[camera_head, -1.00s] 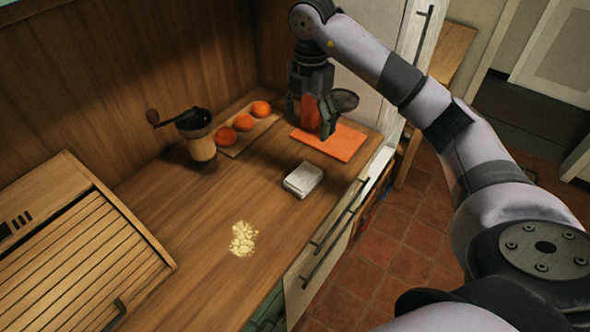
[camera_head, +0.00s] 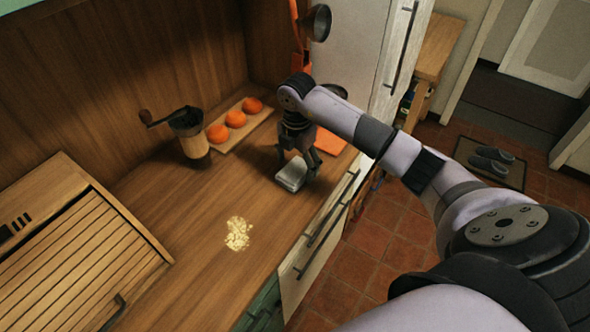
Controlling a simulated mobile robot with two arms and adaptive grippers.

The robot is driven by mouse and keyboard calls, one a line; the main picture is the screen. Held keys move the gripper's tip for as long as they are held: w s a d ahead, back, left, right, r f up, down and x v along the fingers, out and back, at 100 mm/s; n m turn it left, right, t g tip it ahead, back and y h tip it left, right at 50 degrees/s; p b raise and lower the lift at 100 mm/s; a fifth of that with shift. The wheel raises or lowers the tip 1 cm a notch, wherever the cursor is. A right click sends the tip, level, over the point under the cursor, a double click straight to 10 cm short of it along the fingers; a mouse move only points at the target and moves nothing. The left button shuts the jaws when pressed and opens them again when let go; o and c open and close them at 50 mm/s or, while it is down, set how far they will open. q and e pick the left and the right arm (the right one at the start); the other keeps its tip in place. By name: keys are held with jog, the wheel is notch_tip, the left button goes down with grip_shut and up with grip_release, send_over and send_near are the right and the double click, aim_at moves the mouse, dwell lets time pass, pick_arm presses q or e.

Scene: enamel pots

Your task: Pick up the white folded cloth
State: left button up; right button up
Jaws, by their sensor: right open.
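The white folded cloth (camera_head: 291,176) lies on the wooden counter near its front edge, below the orange mat. My right gripper (camera_head: 296,163) is right over it, pointing down, with its fingers apart. One finger shows at the cloth's far left and the other at its right side. Whether the fingers touch the cloth cannot be told. The gripper and its shadow hide part of the cloth's far side. My left gripper is not in view.
An orange mat (camera_head: 330,142) lies behind my right gripper. A grinder (camera_head: 194,143) and a board with three oranges (camera_head: 236,119) stand left of it. Pale crumbs (camera_head: 238,233) lie nearer. A slatted bread box (camera_head: 75,240) fills the left. The counter between is clear.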

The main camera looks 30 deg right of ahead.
aim_at(296, 168)
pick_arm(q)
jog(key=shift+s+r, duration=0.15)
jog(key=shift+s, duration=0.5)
pick_arm(e)
jog(key=shift+f, duration=0.9)
jog(key=shift+c, duration=0.3)
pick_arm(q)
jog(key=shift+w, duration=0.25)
pick_arm(e)
jog(key=c, duration=1.3)
jog(key=shift+r, duration=0.1)
